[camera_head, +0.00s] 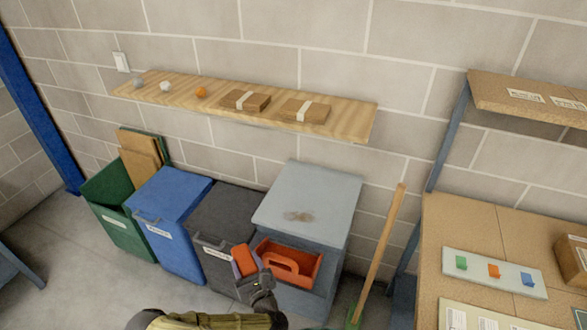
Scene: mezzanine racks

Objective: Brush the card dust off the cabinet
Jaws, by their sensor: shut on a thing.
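The grey-blue cabinet (328,190) stands against the block wall, right of the bins. A brown patch of card dust (299,216) lies on its flat top, towards the front. My gripper (256,275) is low in front of the cabinet's left front edge, below the top. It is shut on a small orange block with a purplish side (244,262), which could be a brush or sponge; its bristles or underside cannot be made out. The held block is apart from the dust.
An orange carrier with a handle (308,262) sits in the cabinet's open front. Black (226,215), blue (170,200) and green (112,190) bins stand left. A wooden shelf (225,110) hangs above. A wooden-handled broom (385,240) leans right, beside a rack (436,240).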

